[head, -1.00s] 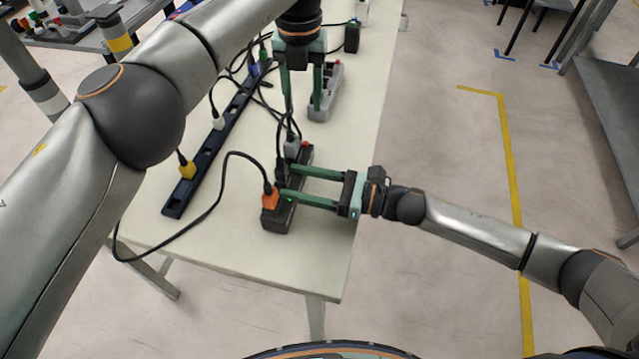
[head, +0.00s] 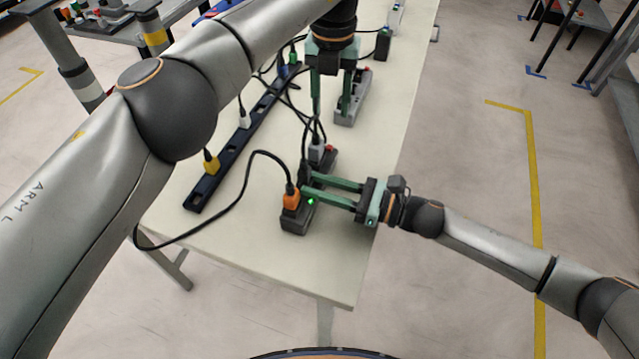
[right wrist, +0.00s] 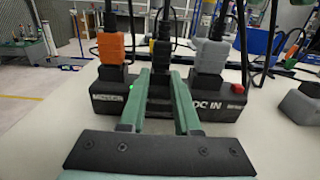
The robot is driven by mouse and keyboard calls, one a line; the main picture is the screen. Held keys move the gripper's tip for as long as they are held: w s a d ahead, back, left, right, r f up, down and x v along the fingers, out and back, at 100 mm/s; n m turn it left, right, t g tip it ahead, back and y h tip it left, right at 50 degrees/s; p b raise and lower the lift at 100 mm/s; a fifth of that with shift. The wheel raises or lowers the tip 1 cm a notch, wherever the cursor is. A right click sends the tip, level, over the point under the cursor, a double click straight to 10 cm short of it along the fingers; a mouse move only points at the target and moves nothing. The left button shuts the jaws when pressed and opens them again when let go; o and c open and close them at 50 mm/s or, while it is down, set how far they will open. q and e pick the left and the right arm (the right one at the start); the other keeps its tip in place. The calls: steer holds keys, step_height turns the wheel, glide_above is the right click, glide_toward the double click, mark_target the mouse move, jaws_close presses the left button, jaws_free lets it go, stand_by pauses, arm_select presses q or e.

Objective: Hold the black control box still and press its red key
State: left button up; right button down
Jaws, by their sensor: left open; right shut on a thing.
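The black control box (head: 296,220) stands on the pale table with an orange plug (head: 291,199) and a grey plug (head: 316,151) in its top. A green light glows near the orange plug. The red key (head: 329,148) is at its far end, and at the right end in the right wrist view (right wrist: 237,88). My right gripper (head: 307,182) is shut on the box's dark middle; I cannot tell whether on its body or on a black plug there. My left gripper (head: 331,112) is open and empty, pointing down beyond the red key and apart from it.
A grey box with a red knob (head: 353,97) lies just behind my left gripper. A dark blue socket strip (head: 222,165) with yellow and white plugs runs along the left. Black cables loop between strip and box. The table's right and near edges are close to the box.

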arm_select(q)
jaws_close()
stand_by(0.4)
stand_by(1.4)
